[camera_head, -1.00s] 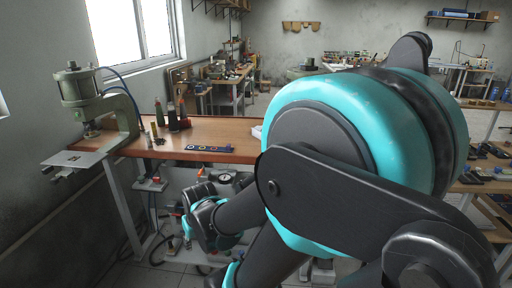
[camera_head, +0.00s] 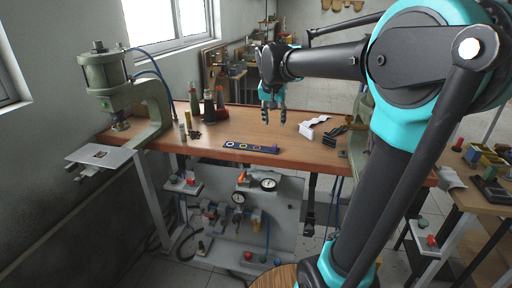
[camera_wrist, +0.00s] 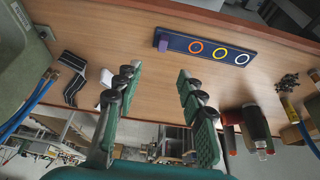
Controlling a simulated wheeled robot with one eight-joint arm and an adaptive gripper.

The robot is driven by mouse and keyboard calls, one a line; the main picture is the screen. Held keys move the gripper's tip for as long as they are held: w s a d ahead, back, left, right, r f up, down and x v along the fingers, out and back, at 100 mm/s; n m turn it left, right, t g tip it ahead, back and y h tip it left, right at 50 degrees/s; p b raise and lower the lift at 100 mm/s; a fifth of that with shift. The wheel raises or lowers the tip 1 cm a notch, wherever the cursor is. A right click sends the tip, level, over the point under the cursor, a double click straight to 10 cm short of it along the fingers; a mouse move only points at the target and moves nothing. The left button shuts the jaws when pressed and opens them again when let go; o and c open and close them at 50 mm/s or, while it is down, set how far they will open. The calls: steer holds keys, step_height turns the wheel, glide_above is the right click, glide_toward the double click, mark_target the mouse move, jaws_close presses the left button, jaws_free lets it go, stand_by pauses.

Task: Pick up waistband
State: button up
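No item is clearly recognisable as the waistband. A white folded strip (camera_head: 312,127) lies on the right part of the wooden workbench (camera_head: 215,147); part of a white item (camera_wrist: 105,77) shows behind a finger in the wrist view. A dark, strap-like item (camera_head: 334,136) lies to its right and also shows in the wrist view (camera_wrist: 69,76). I cannot tell which of them is the waistband. My gripper (camera_head: 273,120) hangs above the bench, left of both. In the wrist view its two fingers (camera_wrist: 156,88) are spread with nothing between them.
A blue strip with coloured rings (camera_head: 251,146) lies at the bench's front edge. Dark bottles (camera_head: 209,106) stand at the left, near a green press (camera_head: 112,78). A second green press-like machine stands at the right, partly behind my arm. The bench middle is clear.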

mark_target(274, 145)
steer(key=x, duration=1.5)
steer(key=shift+s+a, duration=0.2)
steer(key=shift+a, duration=0.1)
jaws_close()
